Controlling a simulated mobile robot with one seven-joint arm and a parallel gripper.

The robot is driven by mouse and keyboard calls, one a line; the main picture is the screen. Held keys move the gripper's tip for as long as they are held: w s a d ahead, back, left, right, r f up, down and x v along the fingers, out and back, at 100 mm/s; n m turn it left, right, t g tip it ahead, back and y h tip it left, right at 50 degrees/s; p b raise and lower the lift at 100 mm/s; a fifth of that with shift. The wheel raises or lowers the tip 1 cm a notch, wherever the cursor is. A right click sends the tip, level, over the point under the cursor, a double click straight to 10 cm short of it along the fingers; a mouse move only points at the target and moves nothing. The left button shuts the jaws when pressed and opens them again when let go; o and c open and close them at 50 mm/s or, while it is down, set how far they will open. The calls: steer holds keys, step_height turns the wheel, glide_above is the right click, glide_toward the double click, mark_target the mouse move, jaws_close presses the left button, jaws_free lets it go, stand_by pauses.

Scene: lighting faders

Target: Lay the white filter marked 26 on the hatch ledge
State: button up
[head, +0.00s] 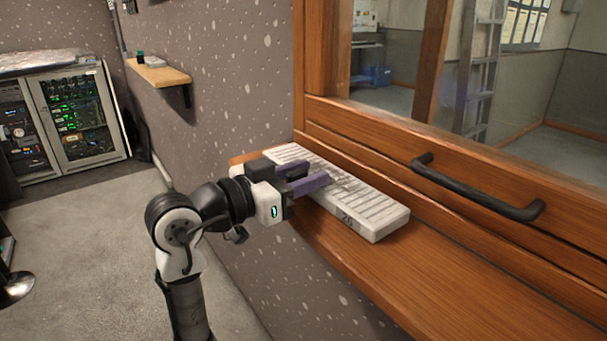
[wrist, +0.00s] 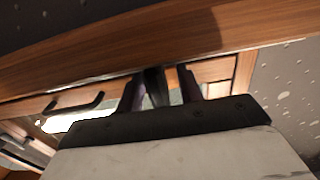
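The white filter (head: 377,215), a long flat slatted panel marked 26 on its near end, lies flat on the wooden hatch ledge (head: 400,275) in the head view. Its middle has a grey smudged look. My gripper (head: 328,173) is at the filter's left side, with its purple fingers reaching over the slats. The fingers are apart, and they also show apart in the wrist view (wrist: 160,85). I see nothing clamped between them. Whether they touch the filter is not clear. The filter cannot be made out in the wrist view.
A black handle (head: 480,192) sticks out from the wooden hatch frame, right of the filter. The ledge is bare toward the near right. A small wall shelf (head: 160,75) and a rack cabinet (head: 80,115) stand farther back left. The carpet (head: 85,240) beside my arm is clear.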

steer(key=shift+r, duration=0.3)
steer(key=b+v, duration=0.2)
steer(key=v, duration=1)
